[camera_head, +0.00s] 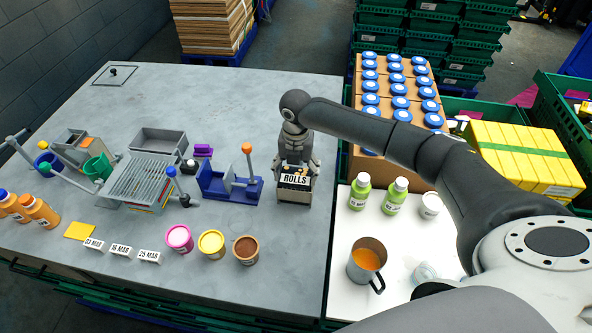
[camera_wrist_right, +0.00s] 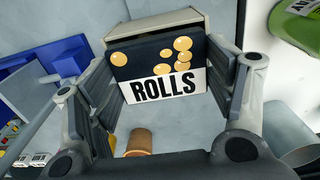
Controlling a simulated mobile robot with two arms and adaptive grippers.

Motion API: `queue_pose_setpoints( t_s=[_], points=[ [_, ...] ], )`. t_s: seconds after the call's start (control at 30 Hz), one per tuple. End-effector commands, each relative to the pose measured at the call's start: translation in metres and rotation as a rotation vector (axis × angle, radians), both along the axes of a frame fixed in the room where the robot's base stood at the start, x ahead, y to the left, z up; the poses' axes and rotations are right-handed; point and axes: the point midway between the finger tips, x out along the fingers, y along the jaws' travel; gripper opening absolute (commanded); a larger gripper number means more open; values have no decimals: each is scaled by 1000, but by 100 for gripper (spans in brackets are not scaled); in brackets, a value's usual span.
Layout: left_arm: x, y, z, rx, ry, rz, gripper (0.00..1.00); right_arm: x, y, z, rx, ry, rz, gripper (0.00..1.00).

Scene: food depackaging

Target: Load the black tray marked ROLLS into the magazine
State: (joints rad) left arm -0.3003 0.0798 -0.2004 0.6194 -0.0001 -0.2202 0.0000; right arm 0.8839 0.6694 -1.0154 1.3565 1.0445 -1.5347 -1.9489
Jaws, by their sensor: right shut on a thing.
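The black tray marked ROLLS (camera_head: 294,180) has a white label and round golden shapes on its dark face. In the right wrist view the tray (camera_wrist_right: 155,60) sits between both fingers, label toward the camera. My right gripper (camera_head: 294,168) points down and is shut on it, near the right side of the grey table. A pale beige box-like body (camera_wrist_right: 160,22) shows directly behind the dark face; I cannot tell whether it is part of the tray. No part is plainly marked as the magazine; a grey slotted rack (camera_head: 140,182) stands at the left. My left gripper is not in view.
A blue fixture with an orange-knobbed lever (camera_head: 230,186) stands close left of the tray. Pink, yellow and brown tubs (camera_head: 246,250) stand in front. The table's back is mostly clear.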

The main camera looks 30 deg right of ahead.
Motion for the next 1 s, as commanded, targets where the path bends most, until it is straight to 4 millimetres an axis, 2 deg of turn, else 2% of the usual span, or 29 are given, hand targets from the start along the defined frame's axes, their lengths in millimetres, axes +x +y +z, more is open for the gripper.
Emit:
queue_pose_setpoints(
  t_s=[0.37, 0.4, 0.57, 1.0],
  points=[
    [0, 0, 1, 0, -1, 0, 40, 0, 0, 0, 0, 0, 0, 51],
    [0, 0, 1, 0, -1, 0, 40, 0, 0, 0, 0, 0, 0, 79],
    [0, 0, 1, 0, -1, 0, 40, 0, 0, 0, 0, 0, 0, 100],
    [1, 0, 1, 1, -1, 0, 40, 0, 0, -1, 1, 1, 0, 100]
  ],
)
